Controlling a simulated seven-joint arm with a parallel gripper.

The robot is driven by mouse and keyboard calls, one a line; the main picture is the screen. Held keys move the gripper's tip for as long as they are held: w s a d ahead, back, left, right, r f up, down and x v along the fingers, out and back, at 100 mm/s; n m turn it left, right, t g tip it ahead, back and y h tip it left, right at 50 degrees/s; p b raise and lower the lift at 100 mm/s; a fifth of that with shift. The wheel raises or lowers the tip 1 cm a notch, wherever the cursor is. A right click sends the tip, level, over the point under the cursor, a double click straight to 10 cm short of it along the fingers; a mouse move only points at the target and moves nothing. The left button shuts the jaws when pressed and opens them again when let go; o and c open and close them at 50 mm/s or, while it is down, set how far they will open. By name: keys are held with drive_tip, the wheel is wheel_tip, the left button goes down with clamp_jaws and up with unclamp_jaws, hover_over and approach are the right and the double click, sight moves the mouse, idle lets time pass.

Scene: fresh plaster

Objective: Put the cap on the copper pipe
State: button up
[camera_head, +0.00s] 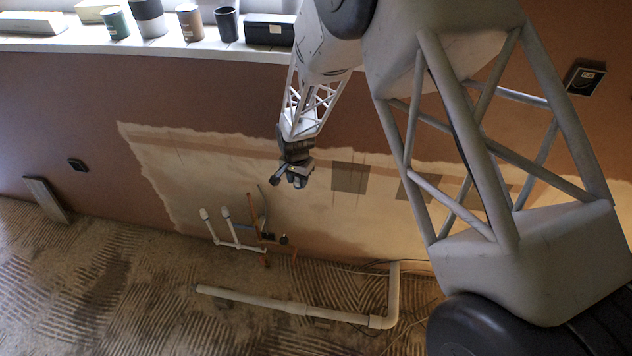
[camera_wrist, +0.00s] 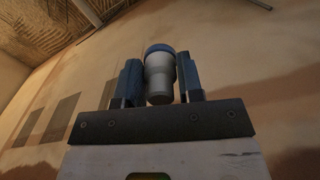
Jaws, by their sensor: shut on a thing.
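My gripper (camera_head: 291,178) is in the air in front of the plastered wall, above the pipework. In the wrist view my gripper (camera_wrist: 159,72) is shut on the cap (camera_wrist: 159,74), a pale grey, stepped round piece with a blue rim, which sits between the two fingers. In the head view the cap cannot be told apart from the dark fingers. The copper pipe (camera_head: 256,231) is a thin orange piece low on the wall, below and left of my gripper and apart from it. Its open end is too small to make out.
Two white upright pipes with rounded tops (camera_head: 215,226) stand left of the copper pipe. A long white pipe (camera_head: 290,306) lies on the ridged floor. Several tins and cups (camera_head: 190,22) stand on the sill (camera_head: 60,44). The wall around my gripper is clear.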

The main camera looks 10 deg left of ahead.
sight(248, 194)
drive_tip(key=w+a+f+n, duration=0.1)
drive_tip(key=a+f+n, duration=0.1)
drive_tip(key=a, duration=0.8)
drive_tip(key=w+a+f+n, duration=0.1)
drive_tip(key=a+f+n, duration=0.1)
drive_tip(key=a, duration=0.8)
drive_tip(key=shift+f+n, duration=0.25)
drive_tip(key=shift+n, duration=0.55)
drive_tip(key=shift+f, duration=0.15)
drive_tip(key=shift+d+f, duration=0.1)
drive_tip(key=shift+f, duration=2.85)
drive_tip(key=shift+f, duration=0.8)
drive_tip(key=o, duration=1)
drive_tip(key=shift+o, duration=0.4)
drive_tip(key=o, duration=0.4)
